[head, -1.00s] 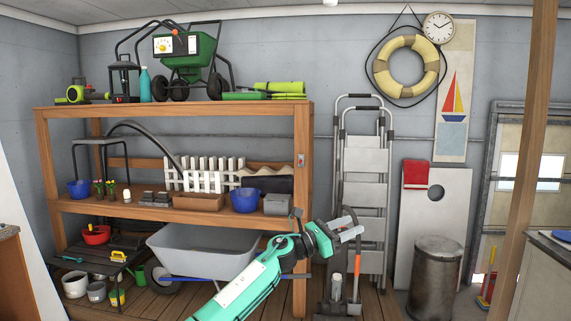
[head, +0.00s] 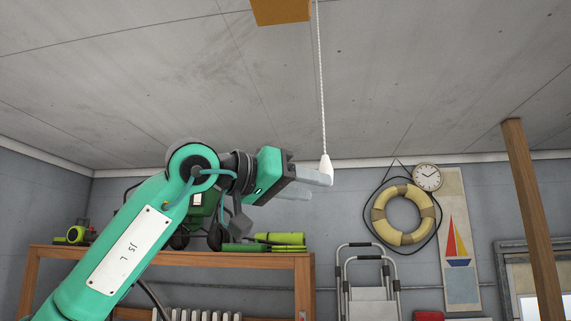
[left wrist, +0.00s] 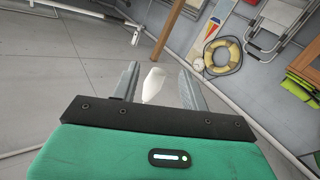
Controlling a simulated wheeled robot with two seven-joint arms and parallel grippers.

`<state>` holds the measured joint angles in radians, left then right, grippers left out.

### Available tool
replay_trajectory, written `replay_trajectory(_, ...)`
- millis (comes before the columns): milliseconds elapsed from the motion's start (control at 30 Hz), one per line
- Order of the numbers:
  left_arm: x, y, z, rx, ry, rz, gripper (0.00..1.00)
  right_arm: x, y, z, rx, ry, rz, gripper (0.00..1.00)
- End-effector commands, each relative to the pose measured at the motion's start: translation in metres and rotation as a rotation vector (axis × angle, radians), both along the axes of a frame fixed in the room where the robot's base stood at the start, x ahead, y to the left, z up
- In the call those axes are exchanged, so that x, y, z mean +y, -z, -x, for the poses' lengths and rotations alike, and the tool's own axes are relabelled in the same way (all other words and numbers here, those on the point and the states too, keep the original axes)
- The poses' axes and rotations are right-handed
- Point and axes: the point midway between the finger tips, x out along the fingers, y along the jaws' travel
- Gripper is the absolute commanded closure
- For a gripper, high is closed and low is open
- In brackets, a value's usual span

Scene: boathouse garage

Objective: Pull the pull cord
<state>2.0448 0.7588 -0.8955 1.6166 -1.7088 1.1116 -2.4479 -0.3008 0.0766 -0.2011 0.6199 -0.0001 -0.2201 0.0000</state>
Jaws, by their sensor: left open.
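The pull cord (head: 320,80) is a thin white twisted cord hanging from the ceiling. It ends in a white cone-shaped handle (head: 326,164). My left gripper (head: 318,186) is raised at the handle, with its jaws pointing right. In the left wrist view, the white handle (left wrist: 154,84) shows between the two open fingers (left wrist: 160,82), nearer the left one. I cannot tell whether a finger touches it. My right gripper is not in view.
An orange-brown block (head: 281,10) is on the ceiling beside the cord's top. A wooden post (head: 534,220) stands at the right. A shelf (head: 270,258), life ring (head: 403,214), clock (head: 427,177) and stepladder (head: 368,290) are along the back wall. Open air surrounds the cord.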

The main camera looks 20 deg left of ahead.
Motion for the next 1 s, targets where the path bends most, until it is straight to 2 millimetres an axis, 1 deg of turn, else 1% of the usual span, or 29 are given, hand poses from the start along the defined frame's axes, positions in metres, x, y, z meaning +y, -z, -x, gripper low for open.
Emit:
replay_trajectory(33,0.005,-0.011,0.013,-0.052,-0.031,-0.049,0.55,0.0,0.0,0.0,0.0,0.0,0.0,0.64)
replay_trajectory(133,0.013,-0.024,0.029,-0.124,-0.079,-0.125,0.55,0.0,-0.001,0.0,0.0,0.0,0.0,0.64)
replay_trajectory(233,0.017,-0.03,0.038,-0.161,-0.108,-0.169,0.55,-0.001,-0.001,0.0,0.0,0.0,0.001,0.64)
replay_trajectory(333,0.018,-0.032,0.039,-0.174,-0.118,-0.184,0.55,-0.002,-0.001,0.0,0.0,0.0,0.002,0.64)
replay_trajectory(467,0.013,-0.033,0.031,-0.173,-0.116,-0.184,0.55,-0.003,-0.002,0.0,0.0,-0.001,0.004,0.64)
replay_trajectory(567,0.008,-0.033,0.022,-0.172,-0.116,-0.184,0.55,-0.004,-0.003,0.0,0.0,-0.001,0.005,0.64)
replay_trajectory(900,-0.012,-0.033,-0.015,-0.171,-0.115,-0.182,0.55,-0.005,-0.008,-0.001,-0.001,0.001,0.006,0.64)
replay_trajectory(933,-0.013,-0.035,-0.018,-0.171,-0.115,-0.182,0.55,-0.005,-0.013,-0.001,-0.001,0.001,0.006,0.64)
replay_trajectory(1000,-0.017,-0.035,-0.023,-0.171,-0.115,-0.182,0.55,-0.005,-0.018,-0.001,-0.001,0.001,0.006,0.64)
